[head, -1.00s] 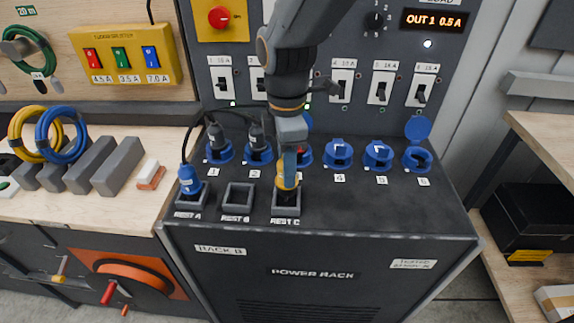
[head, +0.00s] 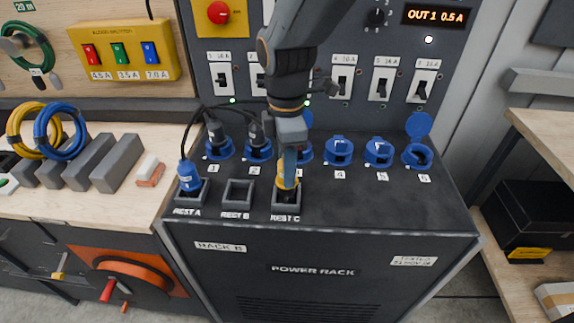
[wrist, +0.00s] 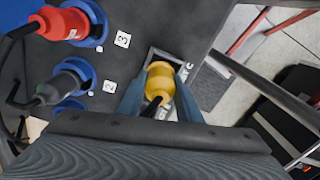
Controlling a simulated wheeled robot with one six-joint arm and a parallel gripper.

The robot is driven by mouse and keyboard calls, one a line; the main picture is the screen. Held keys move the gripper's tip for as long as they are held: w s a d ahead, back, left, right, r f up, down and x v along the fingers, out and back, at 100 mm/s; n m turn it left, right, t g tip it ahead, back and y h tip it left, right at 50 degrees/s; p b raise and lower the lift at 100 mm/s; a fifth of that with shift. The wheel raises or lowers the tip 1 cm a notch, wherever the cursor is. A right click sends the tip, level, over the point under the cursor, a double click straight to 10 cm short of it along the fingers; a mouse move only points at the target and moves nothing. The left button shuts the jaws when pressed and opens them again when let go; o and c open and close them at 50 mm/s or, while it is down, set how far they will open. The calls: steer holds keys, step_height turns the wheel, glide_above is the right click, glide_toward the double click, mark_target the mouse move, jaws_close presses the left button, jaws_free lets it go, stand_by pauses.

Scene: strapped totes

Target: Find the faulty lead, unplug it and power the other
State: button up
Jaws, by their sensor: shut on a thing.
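My gripper (head: 287,172) is shut on a yellow plug (wrist: 159,82), which stands in the square holder marked REST C (head: 286,198). A blue plug (head: 189,177) stands in the REST A holder (head: 191,192). The REST B holder (head: 238,191) is empty. Dark grey plugs sit in socket 1 (head: 216,134) and socket 2 (head: 255,136). A red plug (wrist: 62,23) sits in socket 3, mostly hidden behind my arm in the head view. Sockets 4 (head: 339,151) and 5 (head: 379,152) have lids down; socket 6 (head: 417,156) has its lid up. The display (head: 435,17) reads OUT 1 0.5 A.
Switches (head: 343,80) line the panel above the sockets, with a red stop button (head: 219,17) and a selector knob (head: 376,21). A yellow splitter box (head: 124,52) hangs at left. Coiled cables (head: 61,133) and grey blocks lie on the left bench. Black leads arch behind the holders.

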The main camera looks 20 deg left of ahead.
steer(key=shift+f+b, duration=0.4)
steer(key=shift+f, duration=0.65)
stand_by(0.4)
steer(key=o, duration=1.2)
step_height(320, 180, up, 8)
steer(key=shift+f+b, duration=0.1)
steer(key=shift+b, duration=0.8)
steer(key=d+f+m, duration=0.3)
steer(key=d+m, duration=0.4)
steer(key=d, duration=0.3)
steer(key=s+d+f+m+t, duration=0.1)
steer(key=d+f+m, duration=0.2)
steer(key=d+m, duration=0.5)
steer(key=d+f+m, duration=0.3)
steer(key=d+m, duration=0.4)
steer(key=d, duration=0.6)
steer(key=shift+s+d+f+m, duration=0.2)
steer(key=shift+d+m, duration=0.1)
steer(key=shift+d, duration=0.1)
steer(key=shift+s+d+m, duration=0.2)
steer(key=shift+d+m, duration=0.1)
